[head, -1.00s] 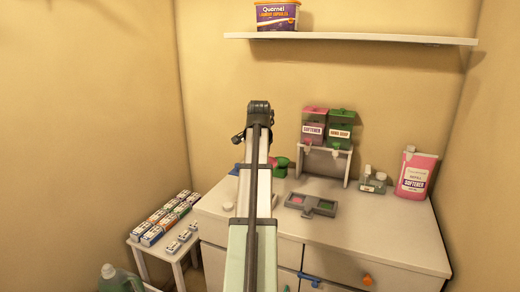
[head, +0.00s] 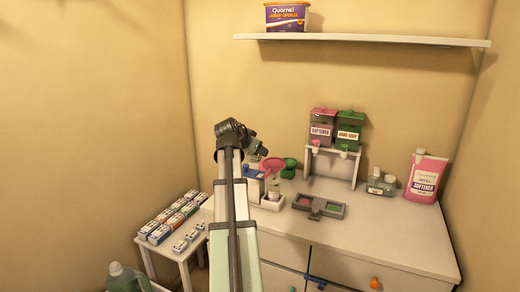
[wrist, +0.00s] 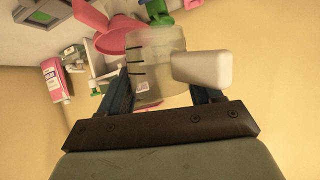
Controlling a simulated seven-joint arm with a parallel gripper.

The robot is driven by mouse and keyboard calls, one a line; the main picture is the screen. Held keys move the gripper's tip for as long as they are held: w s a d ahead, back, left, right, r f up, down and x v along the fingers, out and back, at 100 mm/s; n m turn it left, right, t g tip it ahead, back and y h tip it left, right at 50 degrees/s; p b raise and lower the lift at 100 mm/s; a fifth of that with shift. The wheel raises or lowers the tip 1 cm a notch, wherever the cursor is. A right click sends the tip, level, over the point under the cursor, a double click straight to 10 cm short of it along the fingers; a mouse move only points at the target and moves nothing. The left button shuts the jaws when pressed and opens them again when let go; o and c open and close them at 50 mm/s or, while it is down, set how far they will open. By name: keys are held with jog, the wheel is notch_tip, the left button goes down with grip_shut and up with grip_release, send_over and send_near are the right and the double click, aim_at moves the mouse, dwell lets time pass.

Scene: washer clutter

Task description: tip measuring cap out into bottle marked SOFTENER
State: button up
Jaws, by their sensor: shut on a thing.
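My gripper (wrist: 160,95) is shut on a clear measuring cap (wrist: 148,62) with dark level lines and a pale block-like part (wrist: 202,68) at its side. In the head view my gripper's hand (head: 252,143) is above the back left of the cabinet top, and the cap cannot be made out clearly. A pink funnel (head: 272,164) sits over a clear bottle (head: 273,184) just below and right of the hand; the funnel also shows behind the cap in the wrist view (wrist: 112,35). No label is readable on that bottle. A pink refill bottle (head: 426,178) marked SOFTENER stands far right.
A stand (head: 331,166) holds a pink SOFTENER dispenser (head: 322,124) and a green HAND SOAP dispenser (head: 348,132). A green funnel (head: 289,164) is beside the pink one. A grey two-well tray (head: 318,207) lies in front. The cabinet top's right front is clear.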

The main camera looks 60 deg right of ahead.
aim_at(247, 160)
jog(key=shift+w+a+h, duration=0.2)
jog(key=shift+h, duration=0.1)
jog(key=shift+w+a+f+n+g+h, duration=0.25)
jog(key=shift+f+h, duration=0.1)
jog(key=shift+f, duration=0.3)
jog(key=shift+w+a+f+n+g+h, duration=0.2)
jog(key=shift+a+f+g+h, duration=0.1)
jog(key=shift+f, duration=0.35)
jog(key=shift+w+a+f+n+g+h, duration=0.15)
jog(key=shift+w+a+f+g+h, duration=0.15)
jog(key=shift+f, duration=0.35)
jog(key=shift+d+r, duration=0.1)
jog(key=shift+d, duration=0.05)
jog(key=shift+r, duration=2.45)
jog(key=shift+t, duration=0.35)
